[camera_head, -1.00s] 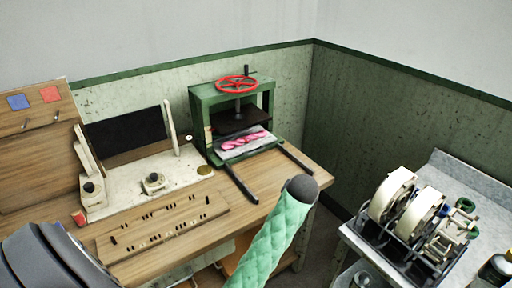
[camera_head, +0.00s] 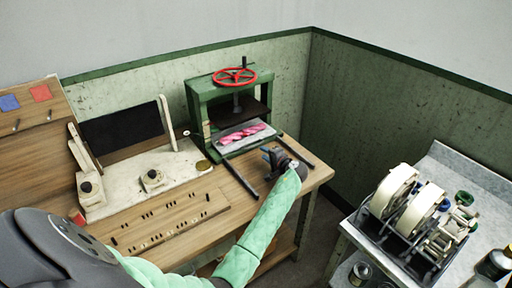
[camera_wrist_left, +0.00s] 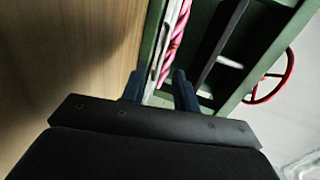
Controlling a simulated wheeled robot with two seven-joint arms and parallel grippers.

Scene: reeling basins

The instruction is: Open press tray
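The green press (camera_head: 197,97) with a red handwheel (camera_head: 235,76) stands at the back of the wooden bench. Its grey tray (camera_head: 226,139) lies under the dark press plate and holds a pink twisted skein (camera_head: 243,134). Two dark rails run forward from the press. My left gripper (camera_head: 268,153) is just in front of the tray, above the rails. In the left wrist view the two blue fingers (camera_wrist_left: 160,88) are apart, with the tray's pale edge (camera_wrist_left: 157,78) and the skein (camera_wrist_left: 178,38) just beyond them. Contact cannot be told. My right gripper is not in view.
A cream block with a black panel (camera_head: 123,130) stands left of the press. A slotted board (camera_head: 172,220) lies at the bench front. A grey table with cream wheels (camera_head: 397,190) stands at the right. A gap separates the two tables.

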